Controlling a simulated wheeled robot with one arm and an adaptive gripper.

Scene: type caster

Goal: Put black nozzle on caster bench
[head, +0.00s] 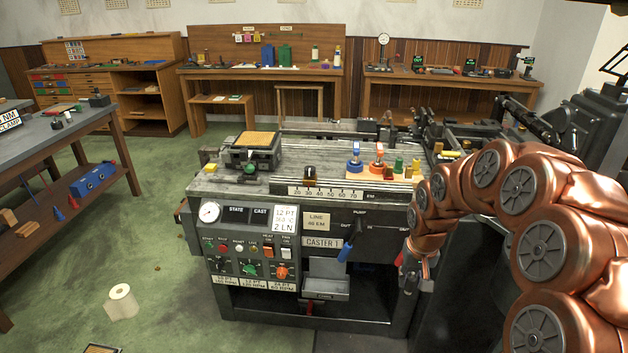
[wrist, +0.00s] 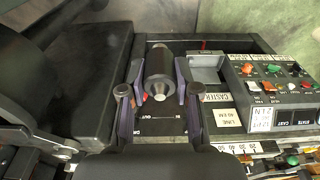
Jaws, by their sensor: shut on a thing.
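My gripper (wrist: 160,88) is shut on a dark cylinder with a pale metallic far end, which appears to be the black nozzle (wrist: 158,70). The purple finger pads sit on either side of it. In the head view my gripper (head: 413,268) hangs at the right front of the caster, mostly dark against it; the nozzle cannot be made out there. The caster bench (head: 215,187) has a grey top.
A blue-handled pump lever (head: 346,245) sticks out of the front. A mould block (head: 253,150) stands on the left of the top. Bare top lies between the mould block and the board.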

